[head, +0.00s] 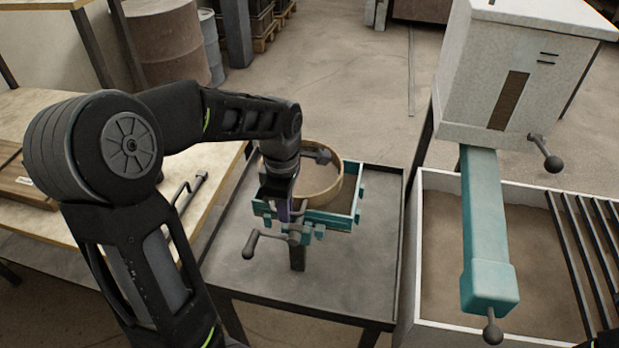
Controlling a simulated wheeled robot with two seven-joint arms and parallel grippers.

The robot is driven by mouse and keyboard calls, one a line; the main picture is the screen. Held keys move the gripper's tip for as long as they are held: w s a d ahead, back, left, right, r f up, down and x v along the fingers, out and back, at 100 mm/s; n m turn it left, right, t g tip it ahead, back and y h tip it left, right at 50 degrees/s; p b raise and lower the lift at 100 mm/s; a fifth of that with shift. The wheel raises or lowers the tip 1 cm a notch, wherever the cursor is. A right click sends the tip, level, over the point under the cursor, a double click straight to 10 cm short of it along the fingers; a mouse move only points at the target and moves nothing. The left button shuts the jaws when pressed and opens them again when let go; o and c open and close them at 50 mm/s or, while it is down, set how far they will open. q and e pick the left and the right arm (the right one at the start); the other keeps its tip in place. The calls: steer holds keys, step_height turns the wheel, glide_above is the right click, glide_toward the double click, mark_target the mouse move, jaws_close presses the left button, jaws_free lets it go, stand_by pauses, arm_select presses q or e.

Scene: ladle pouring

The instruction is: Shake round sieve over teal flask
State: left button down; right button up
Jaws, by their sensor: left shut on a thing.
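The round sieve (336,183), a tan hoop with a dark handle piece on its far side, is over the teal flask (330,219), an open rectangular frame. My left gripper (284,208) is at the sieve's near left side and shut on it. The grip point itself is hidden by the gripper and wrist. The sieve covers part of the flask's inside. I cannot tell the gap between sieve and flask.
The flask is above a grey metal table (375,275), with a crank handle (252,243) in front. A pale machine (515,60) with a teal chute (484,215) stands over a sand-filled bin (409,290) at right. A wooden bench (70,225) is at left.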

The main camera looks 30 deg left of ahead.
arm_select(q)
steer(key=d, duration=0.1)
steer(key=w+d, duration=0.1)
steer(key=d, duration=0.2)
steer(key=shift+w+d, duration=0.35)
steer(key=shift+d, duration=0.05)
steer(key=shift+s+a, duration=0.3)
steer(key=shift+a, duration=0.55)
steer(key=shift+s+a, duration=0.3)
steer(key=shift+a, duration=0.6)
steer(key=shift+s+a, duration=0.3)
steer(key=shift+a, duration=0.55)
steer(key=shift+w+d, duration=0.3)
steer(key=shift+d, duration=0.55)
steer(key=shift+w+d, duration=0.3)
steer(key=shift+d, duration=0.6)
steer(key=shift+w+d, duration=0.3)
steer(key=shift+d, duration=0.55)
